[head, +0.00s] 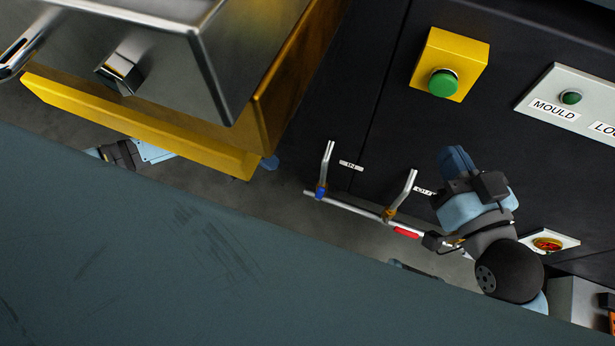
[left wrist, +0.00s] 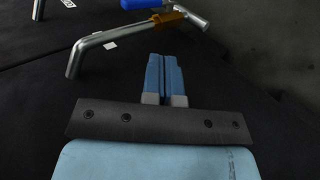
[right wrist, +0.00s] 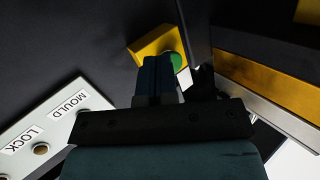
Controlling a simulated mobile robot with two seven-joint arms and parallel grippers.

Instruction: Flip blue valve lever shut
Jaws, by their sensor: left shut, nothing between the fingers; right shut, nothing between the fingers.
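The blue valve lever (head: 328,160) is a bent metal tube standing up across the pipe (head: 350,204), beside a blue sleeve (head: 321,194). It also shows in the left wrist view (left wrist: 90,48), with a brass-coloured hub (left wrist: 167,19) and the blue sleeve (left wrist: 140,4) behind. My left gripper (head: 270,162) is shut and empty, left of this lever and apart from it; the yellow tray hides most of it. Its fingers (left wrist: 163,75) show closed in the left wrist view. My right gripper (head: 457,160) is shut and empty below the green button; its fingers show in the right wrist view (right wrist: 157,75).
A second lever (head: 404,190) with a red sleeve (head: 406,232) sits further right on the pipe. A yellow box with a green button (head: 443,83) and a MOULD panel (head: 545,90) are on the dark wall. The yellow tray (head: 150,125) overhangs my left arm.

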